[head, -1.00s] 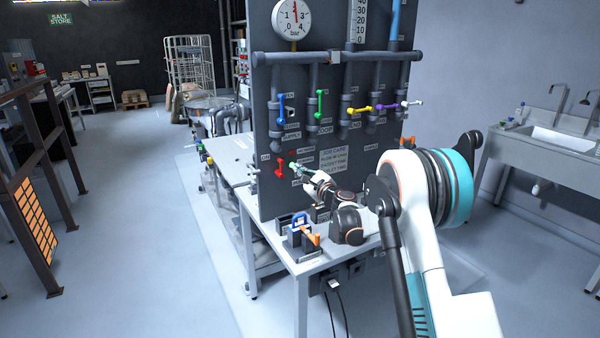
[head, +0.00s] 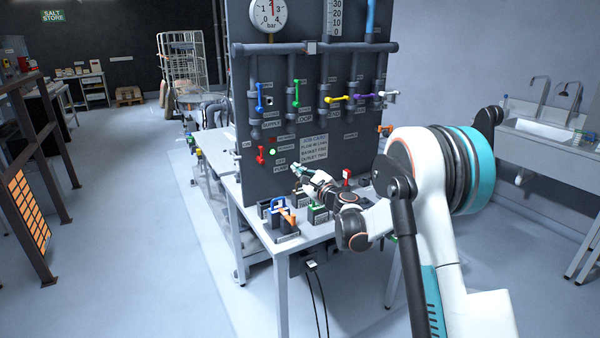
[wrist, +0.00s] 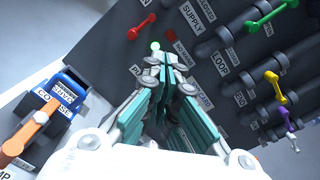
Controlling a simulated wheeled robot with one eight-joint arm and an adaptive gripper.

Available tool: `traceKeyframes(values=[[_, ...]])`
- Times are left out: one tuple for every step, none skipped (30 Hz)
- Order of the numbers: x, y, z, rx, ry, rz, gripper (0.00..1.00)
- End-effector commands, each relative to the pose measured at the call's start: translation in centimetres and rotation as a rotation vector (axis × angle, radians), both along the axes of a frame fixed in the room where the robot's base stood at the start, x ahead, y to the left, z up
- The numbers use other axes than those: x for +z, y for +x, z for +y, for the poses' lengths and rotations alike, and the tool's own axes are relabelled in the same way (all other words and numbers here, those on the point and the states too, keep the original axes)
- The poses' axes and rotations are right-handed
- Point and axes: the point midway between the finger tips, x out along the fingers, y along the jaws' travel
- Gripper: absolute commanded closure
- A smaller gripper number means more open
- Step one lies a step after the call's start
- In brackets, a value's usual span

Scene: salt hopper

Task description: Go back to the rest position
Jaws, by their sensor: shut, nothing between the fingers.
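My gripper (head: 297,169) is shut and empty. It is in front of the lower part of the dark valve panel (head: 325,160), above the bench (head: 250,215). In the wrist view the closed teal fingers (wrist: 165,75) point toward the panel, near a lit green lamp (wrist: 155,46). I cannot tell whether the fingertips touch the panel.
Coloured valve handles, such as the red (head: 260,156), blue (head: 260,97) and green (head: 295,92) ones, stick out of the panel. A blue-and-orange switch block (head: 282,222) stands on the bench below the gripper. A sink (head: 545,130) is at the right.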

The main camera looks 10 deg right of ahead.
Motion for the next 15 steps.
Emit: traceKeyframes(values=[[0.0,0.0,0.0,0.000,0.000,0.000,1.00],[0.0,0.0,0.0,0.000,0.000,0.000,1.00],[0.0,0.0,0.0,0.000,0.000,0.000,1.00],[0.0,0.0,0.0,0.000,0.000,0.000,1.00],[0.1,0.0,0.0,-0.001,0.003,0.000,1.00],[0.3,-0.1,-0.1,-0.004,0.012,0.002,1.00],[0.6,-0.2,-0.1,-0.008,0.025,0.006,1.00],[1.1,-0.3,-0.2,-0.015,0.044,0.009,1.00],[1.9,-0.5,-0.4,-0.027,0.083,0.017,1.00],[2.6,-0.7,-0.7,-0.040,0.121,0.024,1.00],[3.5,-1.0,-0.9,-0.053,0.166,0.032,1.00],[4.8,-1.5,-1.3,-0.074,0.238,0.046,1.00],[5.8,-1.9,-1.7,-0.093,0.297,0.057,1.00],[6.8,-2.4,-2.1,-0.112,0.362,0.069,1.00],[8.2,-3.1,-2.6,-0.138,0.452,0.086,1.00]])
